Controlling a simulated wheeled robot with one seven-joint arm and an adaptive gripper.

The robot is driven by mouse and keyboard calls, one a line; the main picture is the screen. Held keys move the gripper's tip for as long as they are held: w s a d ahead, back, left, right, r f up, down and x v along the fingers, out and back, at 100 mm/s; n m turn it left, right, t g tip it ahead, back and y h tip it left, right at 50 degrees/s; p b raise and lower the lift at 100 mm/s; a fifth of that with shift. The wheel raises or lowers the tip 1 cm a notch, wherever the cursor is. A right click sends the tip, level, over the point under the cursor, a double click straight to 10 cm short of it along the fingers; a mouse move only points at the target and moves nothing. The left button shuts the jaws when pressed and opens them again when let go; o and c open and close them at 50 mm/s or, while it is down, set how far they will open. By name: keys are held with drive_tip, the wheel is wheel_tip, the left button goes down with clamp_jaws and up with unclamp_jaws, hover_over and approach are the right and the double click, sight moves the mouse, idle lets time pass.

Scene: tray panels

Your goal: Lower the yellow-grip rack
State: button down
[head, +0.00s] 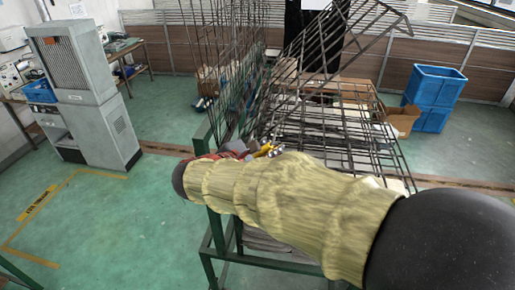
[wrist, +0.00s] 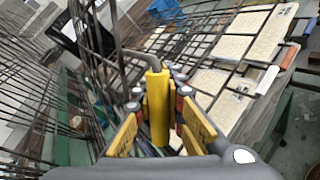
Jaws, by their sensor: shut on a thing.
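The yellow grip (wrist: 158,108) stands upright between the two fingers of my gripper (wrist: 160,115) in the wrist view. The fingers are shut on it from both sides. A bent grey rod rises from the top of the grip toward the wire rack. In the head view my gripper (head: 262,150) is at the near left side of the rack, partly hidden by my sleeved arm. A wire rack panel (head: 325,45) is tilted up above a flat wire grid (head: 325,128). I cannot tell exactly which panel the rod joins.
A green frame (head: 213,225) carries the racks. Upright wire racks (head: 215,50) stand behind on the left. Blue crates (head: 435,98) and a cardboard box (head: 402,120) are at the right. A grey cabinet (head: 85,95) stands far left. Green floor between is clear.

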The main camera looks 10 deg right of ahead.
drive_tip(key=d+f+m+y+b, duration=0.1)
drive_tip(key=f+b, duration=0.3)
drive_tip(key=b, duration=0.1)
drive_tip(key=s+d+f+m+y+b, duration=0.1)
drive_tip(key=d+f+m+y+b, duration=0.1)
drive_tip(key=f+b, duration=0.3)
drive_tip(key=s+d+f+m+y+b, duration=0.1)
drive_tip(key=d+f+y+b, duration=0.1)
drive_tip(key=f+b, duration=0.3)
drive_tip(key=shift+d+f+m+t+b, duration=0.15)
drive_tip(key=shift+m+t+b, duration=0.15)
drive_tip(key=shift+m+b, duration=0.15)
wheel_tip(320, 180, down, 2)
drive_tip(key=b, duration=0.1)
drive_tip(key=m+y+b, duration=0.1)
drive_tip(key=b, duration=0.1)
drive_tip(key=shift+w+f, duration=0.1)
drive_tip(key=shift+f, duration=0.15)
drive_tip(key=shift+a+f, duration=0.2)
drive_tip(key=c, duration=2)
unclamp_jaws()
drive_tip(key=shift+o, duration=0.5)
drive_tip(key=shift+o, duration=0.4)
drive_tip(key=shift+r, duration=0.1)
